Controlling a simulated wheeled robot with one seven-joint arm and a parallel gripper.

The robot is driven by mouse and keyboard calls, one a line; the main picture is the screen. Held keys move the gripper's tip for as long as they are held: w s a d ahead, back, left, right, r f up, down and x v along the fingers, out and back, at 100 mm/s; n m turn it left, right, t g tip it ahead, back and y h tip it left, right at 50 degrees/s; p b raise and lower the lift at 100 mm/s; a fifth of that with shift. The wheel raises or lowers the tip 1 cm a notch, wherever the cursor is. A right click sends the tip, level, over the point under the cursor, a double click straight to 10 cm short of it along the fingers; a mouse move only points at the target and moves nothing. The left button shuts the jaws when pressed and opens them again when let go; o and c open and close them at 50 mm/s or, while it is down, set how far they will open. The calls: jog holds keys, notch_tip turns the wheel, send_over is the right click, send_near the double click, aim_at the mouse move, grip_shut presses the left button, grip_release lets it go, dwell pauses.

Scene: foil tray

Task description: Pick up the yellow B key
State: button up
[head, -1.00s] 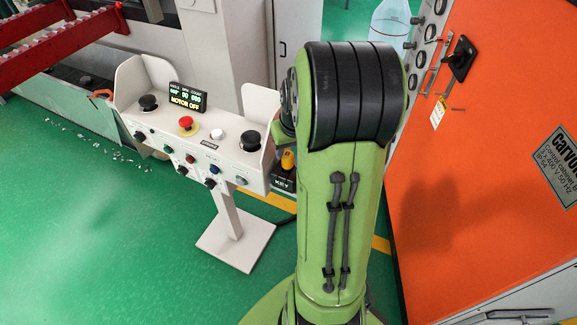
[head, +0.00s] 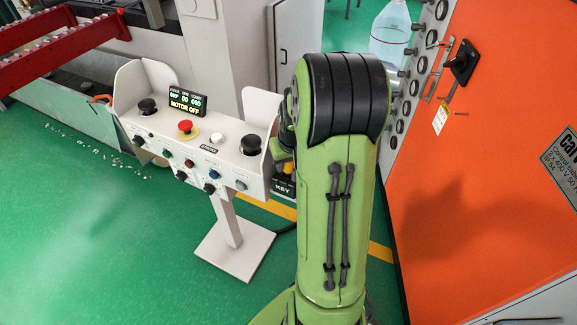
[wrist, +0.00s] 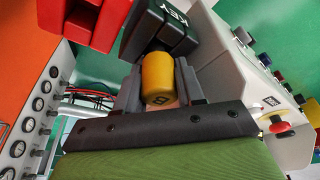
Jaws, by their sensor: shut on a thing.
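The yellow B key (wrist: 157,72) has a rounded yellow head with a dark letter B, large in the wrist view. My gripper (wrist: 158,88) is shut on it, with a grey finger on each side of the head. The black KEY holder (wrist: 170,30) is right beside the key's far end. The key's shaft is hidden, so I cannot tell whether it is still in the holder. In the head view the KEY label (head: 283,188) shows at the console's right end, and only a little yellow shows there beside my arm.
The white control console (head: 205,150) stands left of my arm, with a red stop button (head: 185,126), black knobs and a raised right side wall (head: 259,113). An orange cabinet (head: 480,190) rises on the right. Green floor (head: 110,260) is clear at the front left.

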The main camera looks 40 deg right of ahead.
jog(key=shift+r, duration=0.1)
notch_tip(320, 180, up, 23)
jog(key=p, duration=1.1)
jog(key=shift+r, duration=0.15)
